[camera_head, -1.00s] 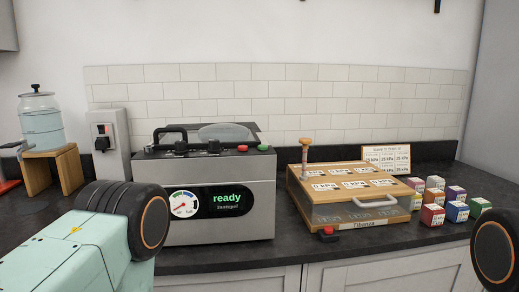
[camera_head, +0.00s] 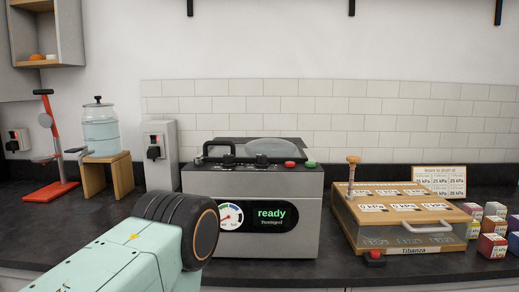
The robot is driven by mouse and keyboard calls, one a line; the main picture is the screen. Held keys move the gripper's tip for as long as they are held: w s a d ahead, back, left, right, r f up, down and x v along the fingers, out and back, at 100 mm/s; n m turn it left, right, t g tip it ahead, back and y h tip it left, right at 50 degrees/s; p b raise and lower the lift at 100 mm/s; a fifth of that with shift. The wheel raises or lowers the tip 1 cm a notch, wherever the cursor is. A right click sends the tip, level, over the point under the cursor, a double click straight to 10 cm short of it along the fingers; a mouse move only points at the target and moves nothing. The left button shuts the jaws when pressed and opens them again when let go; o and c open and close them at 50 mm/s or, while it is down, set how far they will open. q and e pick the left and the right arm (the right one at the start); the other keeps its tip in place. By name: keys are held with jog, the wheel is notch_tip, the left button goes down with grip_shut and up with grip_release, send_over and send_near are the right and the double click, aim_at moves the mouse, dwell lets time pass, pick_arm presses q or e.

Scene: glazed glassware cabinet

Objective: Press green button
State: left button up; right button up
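The green button (camera_head: 310,165) is a small round cap on the top right of a grey metal machine (camera_head: 290,240). A red button (camera_head: 290,164) sits just left of it. The machine's front display (camera_head: 271,214) reads "ready", beside a round gauge (camera_head: 230,215). My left arm comes in from the lower left and ends in front of the machine's left side. Its gripper fingers do not show. My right arm and gripper are not in view.
A wooden box with a clear front (camera_head: 405,212) stands right of the machine, with a red-topped switch (camera_head: 374,258) before it. Several coloured cubes (camera_head: 491,246) lie at right. A glass jar (camera_head: 101,130) on a wooden stand (camera_head: 124,174) and a red press (camera_head: 51,190) stand at left.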

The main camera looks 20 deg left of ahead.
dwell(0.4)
pick_arm(q)
grip_shut()
dwell(0.4)
dwell(1.2)
